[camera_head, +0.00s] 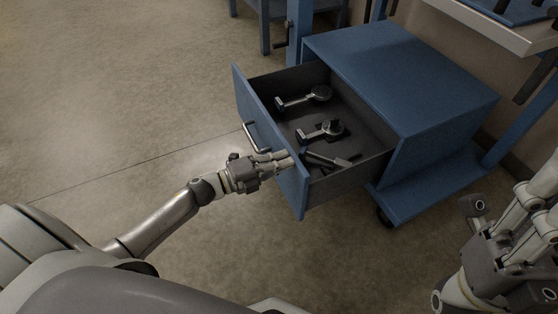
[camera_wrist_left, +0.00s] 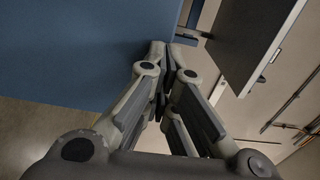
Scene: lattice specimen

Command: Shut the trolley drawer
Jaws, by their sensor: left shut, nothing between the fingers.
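The blue trolley (camera_head: 400,85) stands right of centre in the head view, with its drawer (camera_head: 345,172) pulled well out toward the left. The drawer's blue front panel (camera_head: 291,187) carries a metal bar handle (camera_head: 250,137). My left gripper (camera_head: 286,157) is shut and empty, with its fingertips at the outer face of the front panel, below and right of the handle; I cannot tell if they touch. In the left wrist view the closed fingers (camera_wrist_left: 168,50) point at a blue panel (camera_wrist_left: 85,45). My right gripper (camera_head: 505,240) is at the lower right, away from the drawer; its finger state is unclear.
Three dark metal tools lie in the drawer, one at the back (camera_head: 305,98), one in the middle (camera_head: 322,131) and one near the front (camera_head: 332,161). A blue-legged bench with a pale top (camera_head: 490,25) stands behind the trolley. The floor (camera_head: 120,100) on the left is clear.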

